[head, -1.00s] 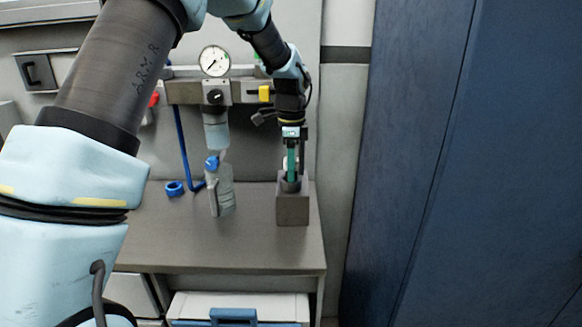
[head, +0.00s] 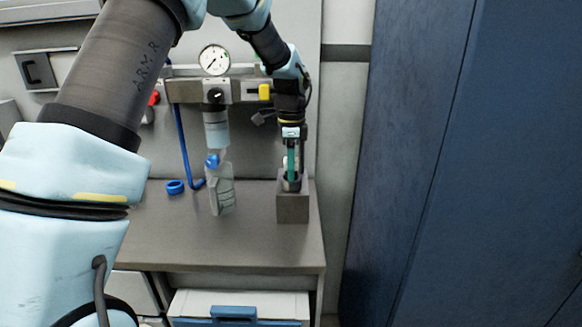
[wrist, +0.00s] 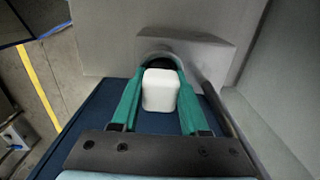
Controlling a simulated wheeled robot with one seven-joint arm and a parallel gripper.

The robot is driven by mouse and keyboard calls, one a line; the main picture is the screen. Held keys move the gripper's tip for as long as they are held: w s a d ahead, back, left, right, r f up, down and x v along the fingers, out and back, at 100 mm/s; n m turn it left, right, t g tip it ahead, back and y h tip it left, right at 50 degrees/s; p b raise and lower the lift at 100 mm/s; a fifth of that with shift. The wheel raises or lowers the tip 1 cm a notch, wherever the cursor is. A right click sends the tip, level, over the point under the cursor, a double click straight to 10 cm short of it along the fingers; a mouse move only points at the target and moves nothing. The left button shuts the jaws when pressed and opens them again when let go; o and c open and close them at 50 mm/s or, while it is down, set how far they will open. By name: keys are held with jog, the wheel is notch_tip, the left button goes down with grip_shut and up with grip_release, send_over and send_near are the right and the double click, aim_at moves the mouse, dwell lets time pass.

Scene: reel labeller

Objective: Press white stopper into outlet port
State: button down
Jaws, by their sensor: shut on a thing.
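The white stopper (wrist: 160,92) is a rounded white block between the teal fingers of my gripper (wrist: 160,76) in the wrist view. My gripper is shut on it. Just beyond the fingertips is a dark round opening in a grey block, which looks like the outlet port (wrist: 160,57). In the head view my gripper (head: 291,172) points down at the top of the grey block (head: 293,208), at its dark collar. The fingers largely hide the stopper there. I cannot tell whether the stopper touches or enters the port.
A pressure gauge (head: 214,60) and a yellow-tabbed valve rail are behind. A tall blue panel (head: 460,170) stands at right.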

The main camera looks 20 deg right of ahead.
jog(key=shift+s+a+f, duration=0.1)
jog(key=shift+s+f, duration=0.05)
jog(key=shift+f, duration=0.25)
dwell(0.7)
jog(key=shift+c, duration=1.7)
grip_release()
jog(key=shift+f, duration=0.1)
jog(key=r, duration=0.4)
jog(key=r+b, duration=0.1)
jog(key=r, duration=0.3)
jog(key=r+b, duration=0.1)
jog(key=r, duration=0.2)
jog(key=shift+w+r, duration=0.25)
jog(key=shift+r, duration=0.15)
